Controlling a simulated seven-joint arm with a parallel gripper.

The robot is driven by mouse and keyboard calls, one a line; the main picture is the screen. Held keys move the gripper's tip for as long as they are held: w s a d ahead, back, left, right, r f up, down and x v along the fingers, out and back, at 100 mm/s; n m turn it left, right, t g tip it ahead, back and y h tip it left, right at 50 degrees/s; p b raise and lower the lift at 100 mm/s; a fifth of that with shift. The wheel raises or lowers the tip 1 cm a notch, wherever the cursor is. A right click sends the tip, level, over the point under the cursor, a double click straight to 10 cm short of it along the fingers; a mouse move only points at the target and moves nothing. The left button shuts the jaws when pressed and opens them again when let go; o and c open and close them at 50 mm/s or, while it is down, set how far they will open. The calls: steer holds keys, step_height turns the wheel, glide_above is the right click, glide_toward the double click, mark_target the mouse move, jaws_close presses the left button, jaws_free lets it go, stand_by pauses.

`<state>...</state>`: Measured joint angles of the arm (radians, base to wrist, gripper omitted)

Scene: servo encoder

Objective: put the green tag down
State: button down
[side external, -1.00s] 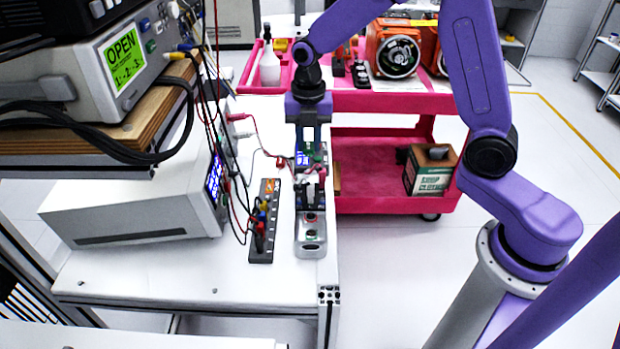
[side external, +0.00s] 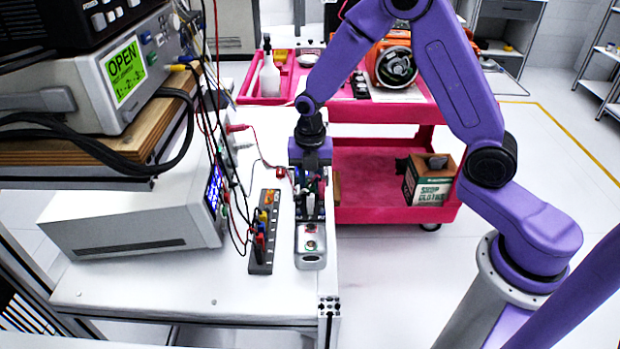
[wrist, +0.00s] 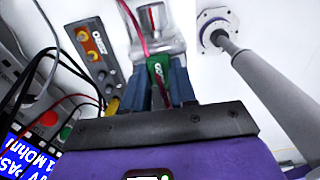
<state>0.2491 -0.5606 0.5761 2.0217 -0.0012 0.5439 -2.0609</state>
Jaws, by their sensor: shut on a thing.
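The green tag (wrist: 157,70) has pale lettering and sits between the two blue fingers of my gripper (wrist: 159,82) in the wrist view. My gripper is shut on it. In the side external view my gripper (side external: 309,196) points down over the back part of a small grey metal box (side external: 311,258) at the bench's right edge. That box also shows in the wrist view (wrist: 163,44), just beyond the tag. The fingers and parts around the box hide the tag's lower end, so I cannot tell whether it touches anything.
A dark strip with coloured plugs (side external: 262,225) lies left of the box. Instruments (side external: 135,215) with hanging leads crowd the bench's left. A red wire (wrist: 134,22) runs close to the tag. The white bench (side external: 190,285) is clear at the front. A pink cart (side external: 375,190) stands behind.

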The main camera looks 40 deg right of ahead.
mark_target(310, 184)
steer(key=c, duration=0.9)
jaws_free()
steer(key=shift+f, duration=0.1)
step_height(310, 184, up, 12)
steer(key=s+d+r+m, duration=0.1)
steer(key=s+m, duration=1.3)
steer(key=s, duration=1.5)
steer(key=shift+s+d+r+m, duration=0.15)
steer(key=shift+d+r+m, duration=0.15)
steer(key=shift+d+r, duration=0.15)
